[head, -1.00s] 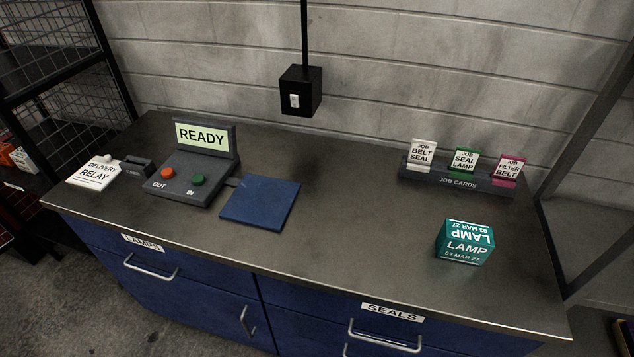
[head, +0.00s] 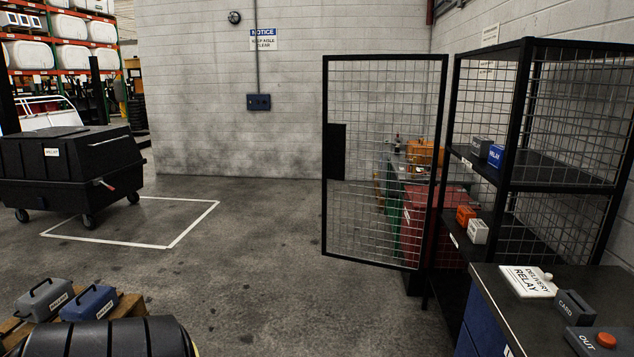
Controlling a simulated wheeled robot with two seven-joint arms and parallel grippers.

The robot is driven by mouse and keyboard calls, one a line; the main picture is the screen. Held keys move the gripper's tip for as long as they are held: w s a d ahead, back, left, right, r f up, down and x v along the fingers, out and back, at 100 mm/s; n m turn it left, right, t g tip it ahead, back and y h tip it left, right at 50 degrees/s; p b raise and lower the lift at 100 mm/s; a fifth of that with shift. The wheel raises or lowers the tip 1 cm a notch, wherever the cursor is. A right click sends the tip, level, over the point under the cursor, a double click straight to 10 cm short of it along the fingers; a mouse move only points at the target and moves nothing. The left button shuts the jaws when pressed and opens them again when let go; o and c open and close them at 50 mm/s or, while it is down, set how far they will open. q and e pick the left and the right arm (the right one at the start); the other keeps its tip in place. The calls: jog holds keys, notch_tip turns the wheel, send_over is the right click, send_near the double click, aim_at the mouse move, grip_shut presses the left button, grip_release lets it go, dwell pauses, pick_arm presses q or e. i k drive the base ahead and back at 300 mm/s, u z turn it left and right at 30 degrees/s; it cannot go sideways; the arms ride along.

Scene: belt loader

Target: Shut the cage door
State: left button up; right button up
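The cage door (head: 375,215) is a black-framed wire mesh panel with a black plate (head: 336,152) on its left edge. It stands swung open, to the left of the black mesh cage (head: 525,90) at the right. The cage's front is open, and its shelves show. Neither of my grippers is in the head view.
The cage shelves hold a blue relay box (head: 496,155), grey boxes and an orange box (head: 465,215). The bench with the delivery relay card (head: 528,281) is at lower right. A black wheeled bin (head: 70,170) stands left. Floor (head: 260,260) between is clear.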

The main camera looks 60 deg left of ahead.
aim_at(334, 143)
jog(key=u, duration=2.25)
jog(key=i, duration=8.2)
jog(key=z, duration=4.35)
